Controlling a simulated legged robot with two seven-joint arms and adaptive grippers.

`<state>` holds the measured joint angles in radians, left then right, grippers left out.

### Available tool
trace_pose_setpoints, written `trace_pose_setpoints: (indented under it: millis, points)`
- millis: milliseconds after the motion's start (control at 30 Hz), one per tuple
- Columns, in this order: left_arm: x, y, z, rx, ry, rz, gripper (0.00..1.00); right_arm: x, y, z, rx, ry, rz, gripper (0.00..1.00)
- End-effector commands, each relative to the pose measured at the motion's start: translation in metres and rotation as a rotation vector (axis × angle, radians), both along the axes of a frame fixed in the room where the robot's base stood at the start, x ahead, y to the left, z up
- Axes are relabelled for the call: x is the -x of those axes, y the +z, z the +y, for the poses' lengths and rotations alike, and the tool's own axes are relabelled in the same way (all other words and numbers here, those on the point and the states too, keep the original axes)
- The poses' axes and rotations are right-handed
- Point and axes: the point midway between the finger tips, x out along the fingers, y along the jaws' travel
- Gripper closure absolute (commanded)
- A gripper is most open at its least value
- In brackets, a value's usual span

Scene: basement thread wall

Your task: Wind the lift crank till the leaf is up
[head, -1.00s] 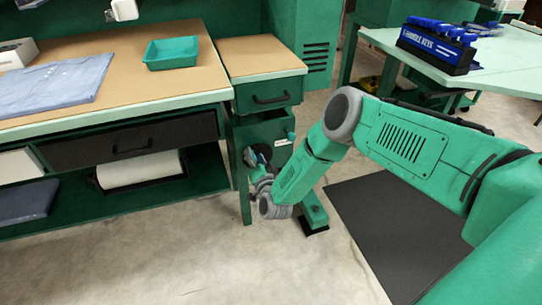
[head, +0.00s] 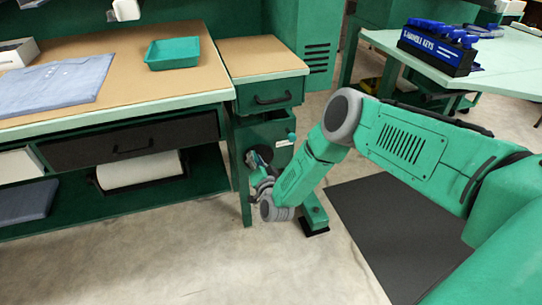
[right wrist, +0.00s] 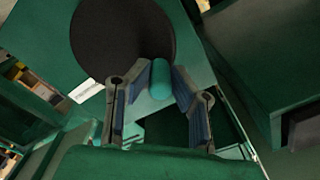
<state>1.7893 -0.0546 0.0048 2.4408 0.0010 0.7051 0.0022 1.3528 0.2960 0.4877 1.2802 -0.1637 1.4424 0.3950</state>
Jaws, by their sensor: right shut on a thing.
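The lift crank shows in the right wrist view as a black disc (right wrist: 125,35) with a teal cylindrical handle (right wrist: 160,76). My right gripper (right wrist: 158,92) is shut on this handle, one finger on each side. In the head view my right gripper (head: 257,165) is low beside the bench leg, with part of the black disc (head: 266,152) behind it. The handle is mostly hidden there. A small wood-topped section (head: 262,57) stands right of the bench; I cannot tell if it is the leaf. My left gripper is not in view.
The bench (head: 120,105) with a teal tray (head: 172,53) and folded blue cloth (head: 55,84) lies left of my right arm. A dark mat (head: 400,235) covers the floor at right.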

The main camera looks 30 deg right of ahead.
Motion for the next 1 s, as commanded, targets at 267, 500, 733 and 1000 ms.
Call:
trace_pose_setpoints:
  millis: [267, 500, 733, 1000]
  points:
    - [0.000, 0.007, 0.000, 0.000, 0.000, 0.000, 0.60, 0.009, 0.000, -0.043, 0.009, -0.027, 0.008, 1.00]
    - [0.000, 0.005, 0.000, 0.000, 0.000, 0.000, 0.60, 0.009, -0.005, -0.043, 0.009, -0.026, 0.014, 1.00]
    - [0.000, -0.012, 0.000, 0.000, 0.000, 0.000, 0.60, 0.013, -0.026, -0.057, 0.011, -0.025, 0.021, 1.00]
    - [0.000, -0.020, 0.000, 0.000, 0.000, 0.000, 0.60, 0.016, -0.035, -0.067, 0.008, -0.023, 0.019, 1.00]
